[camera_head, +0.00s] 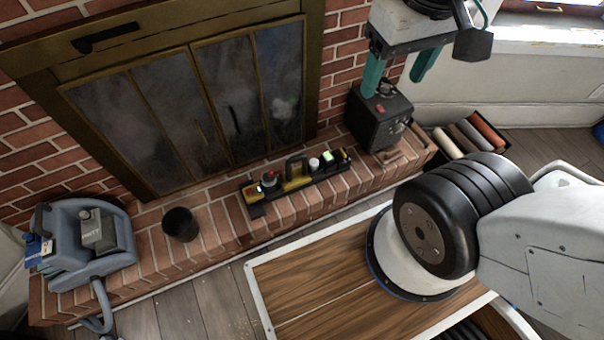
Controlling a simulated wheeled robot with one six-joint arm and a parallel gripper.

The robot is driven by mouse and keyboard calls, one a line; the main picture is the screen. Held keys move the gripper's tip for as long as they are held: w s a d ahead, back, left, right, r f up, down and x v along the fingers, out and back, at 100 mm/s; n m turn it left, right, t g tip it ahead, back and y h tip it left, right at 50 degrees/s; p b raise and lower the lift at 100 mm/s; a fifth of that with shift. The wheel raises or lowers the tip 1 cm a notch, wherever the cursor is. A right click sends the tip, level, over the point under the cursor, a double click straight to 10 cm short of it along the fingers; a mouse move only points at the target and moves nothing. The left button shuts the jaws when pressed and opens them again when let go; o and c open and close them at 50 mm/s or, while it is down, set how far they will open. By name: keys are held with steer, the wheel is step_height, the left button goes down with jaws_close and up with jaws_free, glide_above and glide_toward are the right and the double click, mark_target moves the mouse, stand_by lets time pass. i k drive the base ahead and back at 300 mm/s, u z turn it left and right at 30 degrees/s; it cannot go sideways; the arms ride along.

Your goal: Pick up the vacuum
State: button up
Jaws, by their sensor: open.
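A blue-grey machine with a dark grey box on top and a hose at its front, which looks like the vacuum (85,250), sits on the left end of the brick hearth. My gripper (393,87) is at the top right, with two teal fingers spread apart and nothing between them. It is far to the right of the vacuum. The left fingertip overlaps the top of a black box-shaped device (378,120) in the picture; I cannot tell whether they touch.
A dark cup (180,224) stands right of the vacuum on the brick hearth (225,235). A yellow and black tray (297,182) with small items lies mid-hearth. The fireplace doors (200,100) are behind. A crate of rolls (468,140) sits at right. My wood-topped base is in front.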

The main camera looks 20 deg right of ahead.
mark_target(289, 182)
steer(key=z, duration=0.6)
steer(key=k, duration=1.1)
steer(key=u, duration=0.45)
steer(key=i, duration=0.85)
steer(key=u, duration=0.65)
steer(key=i, duration=0.75)
